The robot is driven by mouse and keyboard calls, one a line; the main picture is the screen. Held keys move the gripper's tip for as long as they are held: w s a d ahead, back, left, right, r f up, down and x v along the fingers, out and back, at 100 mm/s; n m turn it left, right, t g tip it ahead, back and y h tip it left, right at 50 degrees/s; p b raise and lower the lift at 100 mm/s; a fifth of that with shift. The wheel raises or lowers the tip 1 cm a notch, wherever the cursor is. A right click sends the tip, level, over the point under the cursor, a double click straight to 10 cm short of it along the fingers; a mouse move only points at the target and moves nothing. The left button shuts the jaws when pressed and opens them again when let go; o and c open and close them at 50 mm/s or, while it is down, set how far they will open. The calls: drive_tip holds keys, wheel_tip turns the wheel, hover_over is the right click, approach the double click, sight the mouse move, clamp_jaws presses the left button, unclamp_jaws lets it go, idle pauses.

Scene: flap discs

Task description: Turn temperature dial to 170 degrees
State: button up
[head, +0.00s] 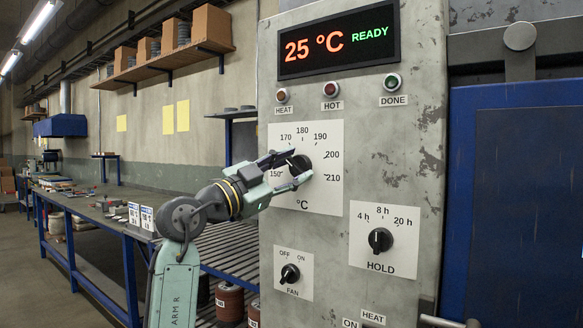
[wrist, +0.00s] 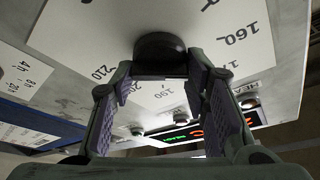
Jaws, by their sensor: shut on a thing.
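The temperature dial is a black round knob (head: 300,165) on a white plate (head: 325,138) marked from 150 to 210 °C. My gripper (head: 291,168) reaches in from the left with its fingers around the knob, one above and one below in the head view. In the wrist view my gripper (wrist: 160,72) is shut on the black knob (wrist: 160,47), with a finger at each side. The knob's pointer mark is hidden, so I cannot tell its setting. The display (head: 338,40) above reads 25 °C READY.
A HOLD dial (head: 380,241) is at lower right and a FAN switch (head: 290,274) at lower left on the grey panel. HEAT, HOT and DONE lamps (head: 332,88) sit above the plate. A long workbench (head: 100,212) and roller table stand at left. A blue door (head: 515,200) is at right.

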drive_tip(key=shift+m+g+p, duration=0.4)
drive_tip(key=shift+m+g, duration=0.4)
drive_tip(key=shift+m, duration=1)
drive_tip(key=o, duration=1.1)
drive_tip(key=shift+o, duration=0.2)
drive_tip(key=v, duration=1.2)
drive_tip(key=shift+f, duration=0.1)
